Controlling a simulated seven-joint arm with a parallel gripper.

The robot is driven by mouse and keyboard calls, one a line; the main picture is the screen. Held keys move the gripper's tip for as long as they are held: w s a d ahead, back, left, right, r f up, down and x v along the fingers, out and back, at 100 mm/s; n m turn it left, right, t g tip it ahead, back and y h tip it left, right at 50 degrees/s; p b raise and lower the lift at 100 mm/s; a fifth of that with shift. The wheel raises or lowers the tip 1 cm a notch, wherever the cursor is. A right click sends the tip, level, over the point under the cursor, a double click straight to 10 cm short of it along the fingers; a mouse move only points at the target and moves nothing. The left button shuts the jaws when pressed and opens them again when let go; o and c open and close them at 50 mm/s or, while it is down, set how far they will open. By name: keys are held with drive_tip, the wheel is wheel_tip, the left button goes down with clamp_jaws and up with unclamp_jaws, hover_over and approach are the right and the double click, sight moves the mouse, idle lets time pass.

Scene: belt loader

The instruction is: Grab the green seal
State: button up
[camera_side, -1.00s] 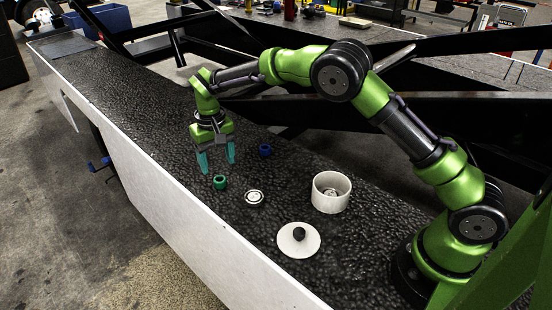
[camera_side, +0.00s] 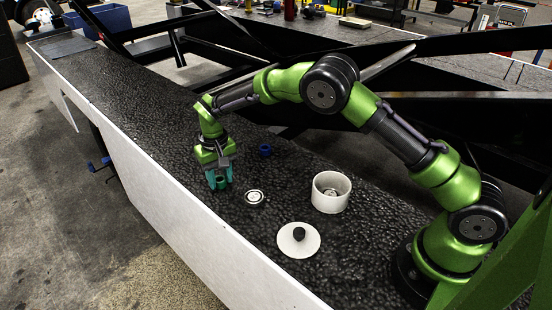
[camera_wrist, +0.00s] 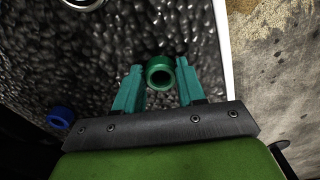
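The green seal (camera_side: 222,183) is a small ring standing on the dark, bumpy belt surface (camera_side: 185,165). In the wrist view the seal (camera_wrist: 160,73) sits between the two teal fingertips, its round hole facing the camera. My gripper (camera_side: 219,180) is low over the belt with one finger on each side of the seal. In the wrist view my gripper (camera_wrist: 159,72) is open, with a narrow gap visible on both sides of the seal. The seal's lower part is partly hidden by the fingers in the side view.
A blue ring (camera_side: 265,151) lies behind, also in the wrist view (camera_wrist: 61,117). A white round part (camera_side: 255,197) lies right of the gripper. The belt's white side edge (camera_wrist: 223,50) is close.

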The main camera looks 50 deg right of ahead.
drive_tip(key=c, duration=0.5)
drive_tip(key=shift+r, duration=0.15)
drive_tip(key=shift+c, duration=0.2)
